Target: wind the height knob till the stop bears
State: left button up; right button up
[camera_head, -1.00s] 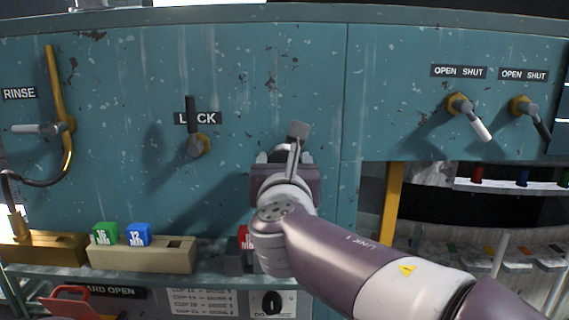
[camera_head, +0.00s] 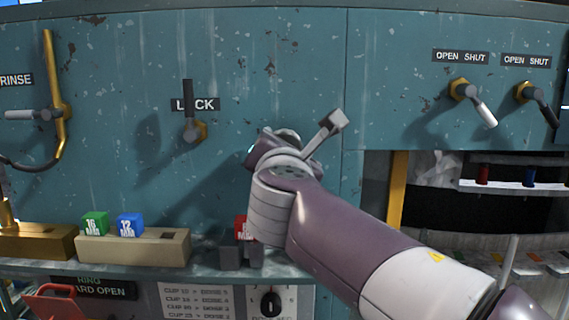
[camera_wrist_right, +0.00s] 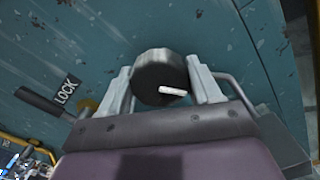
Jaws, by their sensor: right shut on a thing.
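The height knob (camera_wrist_right: 158,78) is a dark round knob with a white mark on its face, seen in the right wrist view. My right gripper (camera_wrist_right: 160,88) is shut on it, one pale finger on each side. In the head view my right gripper (camera_head: 275,145) is at the teal panel, and its wrist hides the knob. The stop cannot be made out in either view. My left gripper is not in view.
The LOCK lever (camera_head: 190,115) stands upright left of my right gripper; its handle also shows in the right wrist view (camera_wrist_right: 45,103). Two OPEN SHUT levers (camera_head: 472,100) (camera_head: 537,100) are at the right. A ledge below holds a beige block (camera_head: 130,250) with green and blue cubes.

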jog(key=shift+m+b, duration=0.45)
jog(key=shift+m, duration=0.15)
jog(key=o, duration=1)
jog(key=shift+w, duration=0.15)
jog(key=shift+o, duration=0.2)
jog(key=shift+w+a+f, duration=0.15)
jog(key=shift+w, duration=0.25)
jog(key=shift+s, duration=0.1)
